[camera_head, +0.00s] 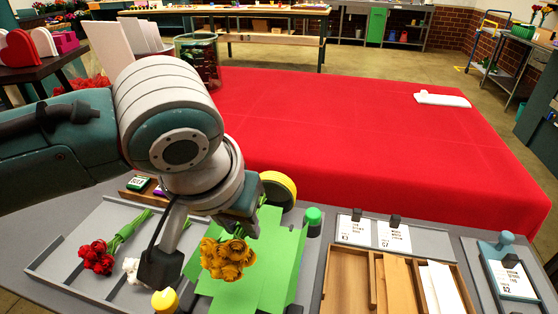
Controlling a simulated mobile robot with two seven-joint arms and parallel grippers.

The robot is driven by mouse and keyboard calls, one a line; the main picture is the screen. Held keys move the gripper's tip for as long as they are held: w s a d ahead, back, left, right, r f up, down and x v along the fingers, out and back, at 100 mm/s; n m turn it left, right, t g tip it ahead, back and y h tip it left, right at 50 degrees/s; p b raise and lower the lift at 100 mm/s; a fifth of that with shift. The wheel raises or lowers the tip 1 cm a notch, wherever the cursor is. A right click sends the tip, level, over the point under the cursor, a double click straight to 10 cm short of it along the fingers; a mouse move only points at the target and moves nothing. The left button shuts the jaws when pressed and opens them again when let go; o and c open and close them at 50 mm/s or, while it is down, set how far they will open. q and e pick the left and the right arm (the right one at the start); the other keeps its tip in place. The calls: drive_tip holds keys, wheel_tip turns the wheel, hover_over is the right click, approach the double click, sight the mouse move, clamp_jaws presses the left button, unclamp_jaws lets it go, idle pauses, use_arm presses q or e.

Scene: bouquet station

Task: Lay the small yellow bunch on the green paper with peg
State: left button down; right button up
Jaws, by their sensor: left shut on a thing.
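The small yellow bunch (228,258) shows orange-yellow blooms toward the front, with green stems running up and back behind my gripper. My left gripper (204,243) reaches down over the left part of the green paper (272,262) and is shut on the yellow bunch. The blooms appear over the paper; I cannot tell whether they touch it. The grip on the stems is mostly hidden. My right gripper is out of view.
A grey tray (52,262) at left holds a red bunch (97,256) and a white bunch (131,268). A yellow roll (279,187) stands behind the paper. A wooden box (345,284) and cards (394,237) lie at right. The red-covered table (340,120) is mostly bare.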

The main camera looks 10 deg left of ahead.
use_arm(q)
wheel_tip(320, 180, down, 3)
drive_tip(key=b, duration=0.2)
drive_tip(key=shift+b, duration=0.35)
drive_tip(key=shift+f, duration=0.25)
drive_tip(key=shift+d+f+b, duration=0.1)
drive_tip(key=shift+f+b, duration=0.2)
drive_tip(key=shift+f, duration=0.7)
drive_tip(key=shift+p, duration=0.3)
drive_tip(key=shift+f, duration=0.35)
drive_tip(key=c, duration=0.6)
unclamp_jaws()
drive_tip(key=shift+o, duration=0.2)
